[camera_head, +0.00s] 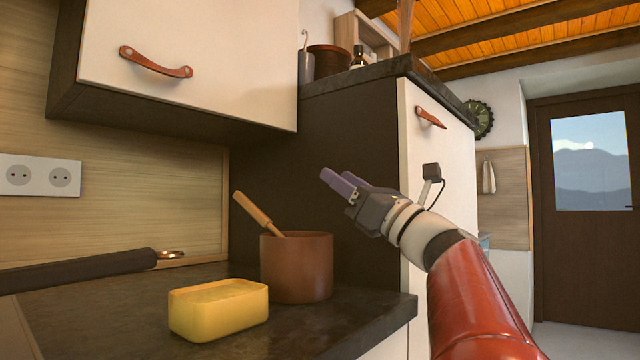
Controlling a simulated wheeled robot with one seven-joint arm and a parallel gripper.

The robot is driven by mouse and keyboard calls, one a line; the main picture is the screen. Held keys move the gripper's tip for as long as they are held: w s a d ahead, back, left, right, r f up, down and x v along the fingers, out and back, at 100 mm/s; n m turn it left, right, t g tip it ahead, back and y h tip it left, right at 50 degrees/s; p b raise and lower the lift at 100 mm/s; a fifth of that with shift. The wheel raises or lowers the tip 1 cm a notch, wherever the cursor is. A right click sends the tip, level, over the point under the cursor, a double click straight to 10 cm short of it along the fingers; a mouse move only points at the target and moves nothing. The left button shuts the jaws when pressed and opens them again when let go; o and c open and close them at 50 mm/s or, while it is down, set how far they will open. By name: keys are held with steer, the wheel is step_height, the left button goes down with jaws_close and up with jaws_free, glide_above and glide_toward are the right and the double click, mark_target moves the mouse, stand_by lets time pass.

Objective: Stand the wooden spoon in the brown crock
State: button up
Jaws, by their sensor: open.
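The brown crock (296,270) stands upright on the dark counter, near its right end. The wooden spoon (253,210) rises from the crock's mouth, its handle tilted up to the left past the rim. Its lower end is hidden inside the crock. My gripper (334,180) is above and to the right of the crock, pointing left, apart from crock and spoon. It is open, and nothing shows between its purple fingers.
A yellow block (218,308) sits on the counter (110,305) in front of the crock. A dark cylindrical handle (80,270) lies at the left. A white wall cabinet (190,50) hangs above; a tall dark cabinet side (350,130) stands behind the crock.

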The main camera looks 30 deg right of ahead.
steer(key=shift+s+d, duration=0.3)
steer(key=shift+s, duration=0.45)
step_height(320, 180, up, 3)
steer(key=p, duration=0.3)
stand_by(0.5)
